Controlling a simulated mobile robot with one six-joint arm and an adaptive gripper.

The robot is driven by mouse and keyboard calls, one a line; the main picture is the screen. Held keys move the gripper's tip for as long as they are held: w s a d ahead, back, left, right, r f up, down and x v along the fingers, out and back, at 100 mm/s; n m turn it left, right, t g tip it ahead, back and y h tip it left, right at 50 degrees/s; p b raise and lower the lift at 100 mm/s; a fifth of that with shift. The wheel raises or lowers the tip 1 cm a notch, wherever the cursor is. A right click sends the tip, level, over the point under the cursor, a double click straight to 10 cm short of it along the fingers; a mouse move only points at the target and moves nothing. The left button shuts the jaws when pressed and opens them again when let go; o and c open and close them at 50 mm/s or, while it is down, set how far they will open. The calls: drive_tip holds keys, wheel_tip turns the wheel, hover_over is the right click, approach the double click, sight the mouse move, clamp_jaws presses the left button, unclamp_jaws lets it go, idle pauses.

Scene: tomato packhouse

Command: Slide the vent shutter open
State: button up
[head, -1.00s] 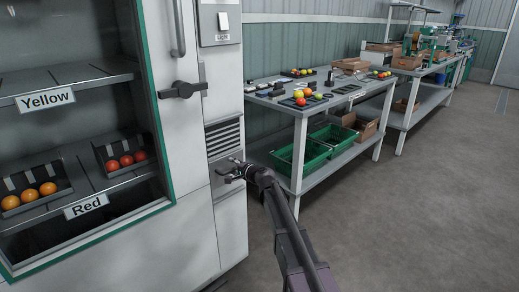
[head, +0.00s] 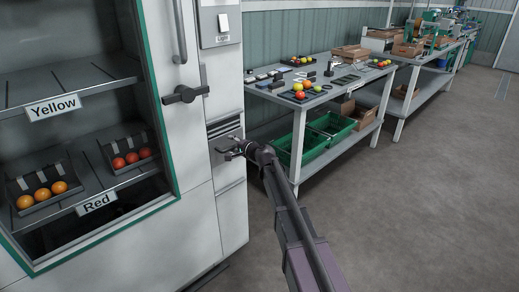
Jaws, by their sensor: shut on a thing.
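The vent shutter (head: 224,166) is a plain pale panel on the narrow right face of the white cabinet. Dark vent slats (head: 224,126) show as a short band just above it. My gripper (head: 228,151) is at the upper part of the shutter, shut on what seems to be its small handle. The handle is mostly hidden by the fingers. My arm reaches up to it from the lower right.
A dark lever handle (head: 185,95) sticks out of the cabinet door, above and left of my gripper. A workbench (head: 300,119) with tomatoes and green crates (head: 303,149) stands close on the right. The floor (head: 420,200) at the right is clear.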

drive_tip(key=shift+r+p, duration=0.3)
drive_tip(key=shift+r, duration=0.35)
drive_tip(key=s+d+r+n+g+p, duration=0.1)
drive_tip(key=s+d+r+n+p, duration=0.1)
drive_tip(key=s, duration=0.4)
drive_tip(key=s+d+r+n+g+h+p, duration=0.1)
drive_tip(key=s+d+r+g+p, duration=0.1)
drive_tip(key=s+d+p, duration=0.2)
drive_tip(key=s+d+r+n+g+h+p, duration=0.1)
drive_tip(key=s+d+r+n+g+p, duration=0.1)
drive_tip(key=s+p, duration=0.5)
drive_tip(key=shift+s+d+r+n+p, duration=0.25)
drive_tip(key=shift+s+d, duration=0.5)
drive_tip(key=shift+s, duration=0.65)
drive_tip(key=shift+f, duration=0.1)
